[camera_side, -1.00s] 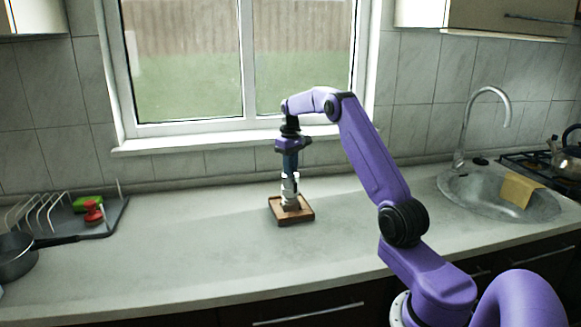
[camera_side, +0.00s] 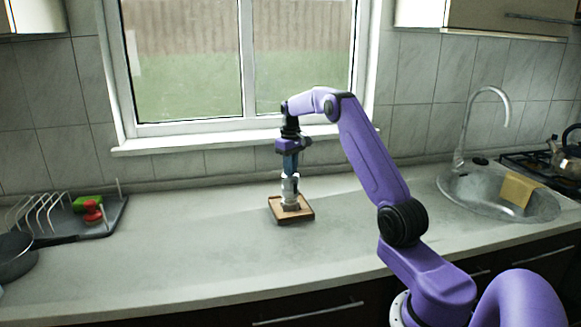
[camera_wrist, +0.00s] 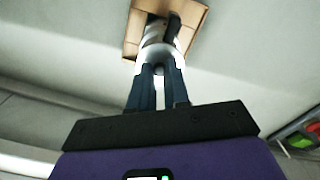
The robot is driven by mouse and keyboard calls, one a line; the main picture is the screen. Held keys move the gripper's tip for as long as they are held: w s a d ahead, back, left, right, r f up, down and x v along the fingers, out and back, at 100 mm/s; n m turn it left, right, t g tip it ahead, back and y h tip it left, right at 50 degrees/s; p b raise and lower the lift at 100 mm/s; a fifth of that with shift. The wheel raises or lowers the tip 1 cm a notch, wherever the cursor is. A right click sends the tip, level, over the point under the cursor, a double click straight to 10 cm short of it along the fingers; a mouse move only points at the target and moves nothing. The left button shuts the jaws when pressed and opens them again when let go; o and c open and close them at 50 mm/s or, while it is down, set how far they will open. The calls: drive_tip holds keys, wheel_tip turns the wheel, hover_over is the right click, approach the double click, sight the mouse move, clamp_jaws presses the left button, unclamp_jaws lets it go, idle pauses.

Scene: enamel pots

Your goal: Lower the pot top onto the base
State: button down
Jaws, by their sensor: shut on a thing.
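My gripper (camera_wrist: 159,78) points down over the counter, its blue fingers shut on the pale pot top (camera_wrist: 157,52). In the side view my gripper (camera_side: 290,174) is above the wooden tray, and the light pot top (camera_side: 290,186) shows just under the fingers. The pot base (camera_side: 290,205) appears below it, standing on the tray. Top and base look nearly in line and close together, but whether they touch cannot be told. The fingers and the top hide much of the base in the wrist view.
The brown square tray (camera_side: 302,215) lies on the grey counter, with clear counter around it. A dish rack (camera_side: 110,213) and a dark pan (camera_side: 17,258) are at the left. The sink (camera_side: 475,200) is at the right, and the window sill (camera_side: 190,143) is behind.

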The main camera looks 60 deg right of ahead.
drive_tip(key=shift+f, duration=1.3)
idle(0.4)
drive_tip(key=c, duration=1)
unclamp_jaws()
drive_tip(key=shift+r, duration=8.65)
drive_tip(key=shift+a, duration=0.1)
